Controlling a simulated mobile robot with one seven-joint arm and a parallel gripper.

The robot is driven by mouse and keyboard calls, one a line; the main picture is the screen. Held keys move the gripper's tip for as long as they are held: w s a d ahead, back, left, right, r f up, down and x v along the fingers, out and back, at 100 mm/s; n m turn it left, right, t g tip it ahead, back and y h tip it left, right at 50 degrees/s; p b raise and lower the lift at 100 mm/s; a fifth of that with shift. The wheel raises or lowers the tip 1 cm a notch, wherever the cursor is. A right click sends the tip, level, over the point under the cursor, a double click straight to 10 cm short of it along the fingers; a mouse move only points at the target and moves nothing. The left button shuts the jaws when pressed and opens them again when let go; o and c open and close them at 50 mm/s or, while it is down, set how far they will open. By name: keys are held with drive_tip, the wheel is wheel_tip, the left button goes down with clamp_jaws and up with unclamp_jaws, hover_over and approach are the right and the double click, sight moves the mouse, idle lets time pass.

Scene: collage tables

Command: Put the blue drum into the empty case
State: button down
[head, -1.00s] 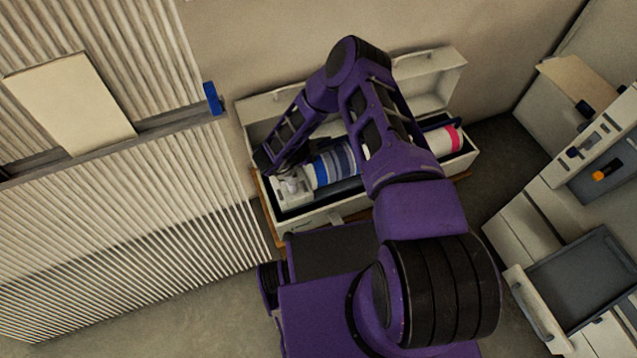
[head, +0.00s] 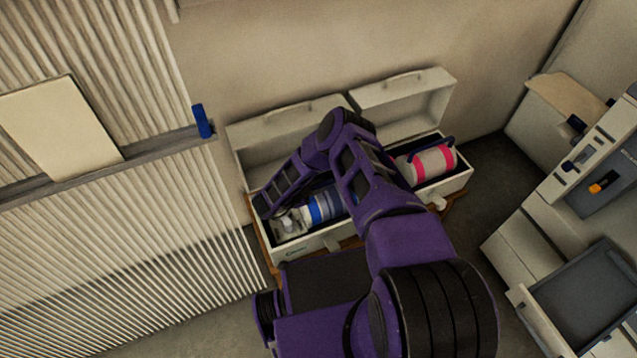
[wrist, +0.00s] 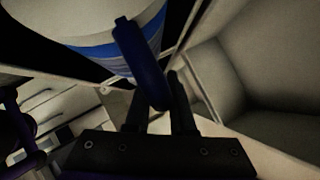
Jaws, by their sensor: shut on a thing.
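The blue drum (head: 325,207) has blue and white bands and shows at the left case (head: 310,245), partly behind my arm. It looks low within the case's walls, but I cannot tell if it rests on the floor. In the wrist view the drum (wrist: 110,48) shows its pale end, blue bands and a dark blue handle (wrist: 137,60). My gripper (wrist: 163,104) is shut on this handle. My arm hides the fingertips in the head view. The right case (head: 458,183) holds a pink and white drum (head: 435,163).
The open lids (head: 290,120) of both cases stand at the back against the wall. A ribbed panel with a ledge (head: 110,168) is close on the left. A white cabinet with a dark tray (head: 575,300) stands on the right. Floor shows between cases and cabinet.

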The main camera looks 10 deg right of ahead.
drive_tip(key=shift+w, duration=0.1)
drive_tip(key=c, duration=0.8)
unclamp_jaws()
drive_tip(key=shift+o, duration=0.2)
drive_tip(key=shift+r, duration=0.15)
drive_tip(key=p+v, duration=0.2)
drive_tip(key=v, duration=1)
